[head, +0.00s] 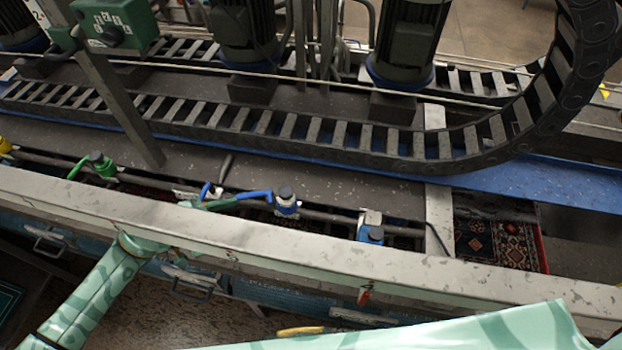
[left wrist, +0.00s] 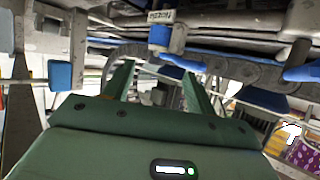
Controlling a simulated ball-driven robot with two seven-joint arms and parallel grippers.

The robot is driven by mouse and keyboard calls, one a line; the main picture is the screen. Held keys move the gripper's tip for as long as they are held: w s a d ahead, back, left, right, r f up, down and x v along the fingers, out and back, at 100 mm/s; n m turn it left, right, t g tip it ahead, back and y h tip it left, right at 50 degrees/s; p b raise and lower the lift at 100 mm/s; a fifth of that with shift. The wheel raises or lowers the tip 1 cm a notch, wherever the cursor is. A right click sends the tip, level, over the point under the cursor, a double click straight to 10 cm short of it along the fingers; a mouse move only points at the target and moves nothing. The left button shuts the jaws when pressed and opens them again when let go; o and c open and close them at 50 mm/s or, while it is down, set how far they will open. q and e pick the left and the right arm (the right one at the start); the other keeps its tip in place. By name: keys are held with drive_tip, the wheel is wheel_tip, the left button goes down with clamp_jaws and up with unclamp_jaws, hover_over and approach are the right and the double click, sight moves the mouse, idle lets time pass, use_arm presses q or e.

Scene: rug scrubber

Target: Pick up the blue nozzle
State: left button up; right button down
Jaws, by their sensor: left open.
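My right gripper is not in view.
The pale metal rail (head: 330,255) runs across in front of the pipe. A green nozzle (head: 103,165) sits further left. A black cable chain (head: 350,150) and motors (head: 405,45) stand behind. A patterned rug (head: 495,245) lies at the right.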

sight(283, 192)
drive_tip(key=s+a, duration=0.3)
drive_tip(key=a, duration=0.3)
use_arm(q)
drive_tip(key=w+d+b, duration=0.1)
drive_tip(key=d, duration=0.2)
drive_tip(key=w+d+b, duration=0.1)
drive_tip(key=w+d, duration=0.1)
drive_tip(key=d, duration=0.1)
drive_tip(key=w+d+b, duration=0.2)
drive_tip(key=d, duration=0.1)
drive_tip(key=shift+d+f, duration=0.3)
drive_tip(key=shift+d, duration=0.1)
drive_tip(key=shift+r, duration=0.1)
drive_tip(key=shift+c, duration=0.6)
drive_tip(key=c, duration=1)
drive_tip(key=shift+o, duration=0.2)
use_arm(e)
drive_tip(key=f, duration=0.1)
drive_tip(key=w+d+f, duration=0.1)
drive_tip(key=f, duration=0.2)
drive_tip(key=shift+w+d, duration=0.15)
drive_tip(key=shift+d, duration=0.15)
